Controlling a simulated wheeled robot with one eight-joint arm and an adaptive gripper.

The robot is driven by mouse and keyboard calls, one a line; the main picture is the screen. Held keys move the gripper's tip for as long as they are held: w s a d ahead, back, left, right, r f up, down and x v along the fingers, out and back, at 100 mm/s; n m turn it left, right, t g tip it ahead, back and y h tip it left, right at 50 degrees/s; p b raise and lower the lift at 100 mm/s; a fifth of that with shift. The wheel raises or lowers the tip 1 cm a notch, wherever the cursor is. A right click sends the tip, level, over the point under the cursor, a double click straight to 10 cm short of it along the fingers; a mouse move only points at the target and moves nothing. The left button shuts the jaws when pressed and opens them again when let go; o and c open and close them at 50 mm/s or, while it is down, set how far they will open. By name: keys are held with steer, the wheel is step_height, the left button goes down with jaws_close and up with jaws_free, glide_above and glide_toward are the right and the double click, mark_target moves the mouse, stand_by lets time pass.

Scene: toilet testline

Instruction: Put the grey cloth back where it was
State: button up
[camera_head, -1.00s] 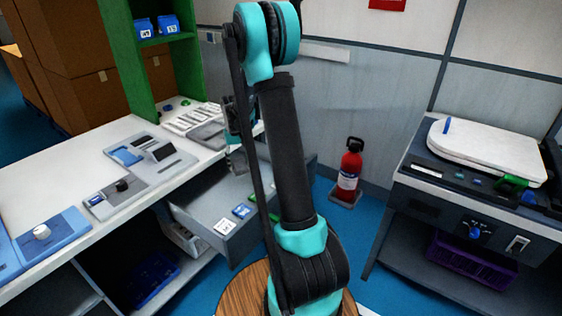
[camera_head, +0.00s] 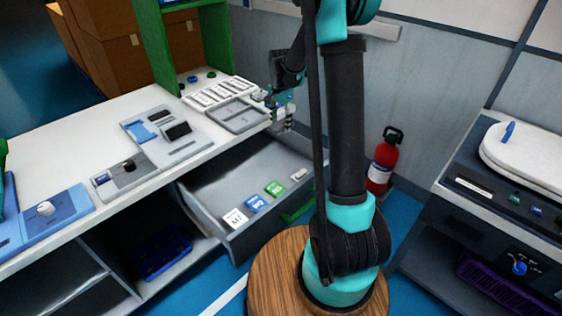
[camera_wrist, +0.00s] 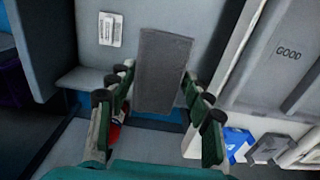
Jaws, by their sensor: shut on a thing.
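The grey cloth (camera_wrist: 163,65) shows in the wrist view as a dark grey, flat rectangular piece between the fingers of my gripper (camera_wrist: 158,88). My gripper is shut on it. In the head view my gripper (camera_head: 284,108) is at the right end of the white counter, beside the grey tray and above the back of the open drawer. The cloth is too small and too covered there to make out clearly.
The open grey drawer (camera_head: 218,185) holds several labelled tiles along its front. A grey tray (camera_head: 238,116) and a white slotted rack (camera_head: 218,92) lie on the counter (camera_head: 72,150). A red fire extinguisher (camera_head: 381,165) stands by the wall. A tray marked GOOD (camera_wrist: 287,75) shows at right.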

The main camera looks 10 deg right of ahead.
mark_target(280, 163)
step_height(280, 163, down, 18)
steer(key=shift+f, duration=0.2)
stand_by(0.4)
steer(key=o, duration=1)
steer(key=shift+f, duration=0.1)
step_height(280, 163, up, 12)
steer(key=f, duration=0.1)
steer(key=s+d+r+n+t, duration=0.2)
steer(key=s+r+n, duration=0.45)
steer(key=s, duration=0.75)
steer(key=s+d+n+t, duration=0.2)
steer(key=s+n, duration=0.2)
steer(key=s, duration=1.2)
steer(key=shift+s+r, duration=0.15)
steer(key=shift+s, duration=0.05)
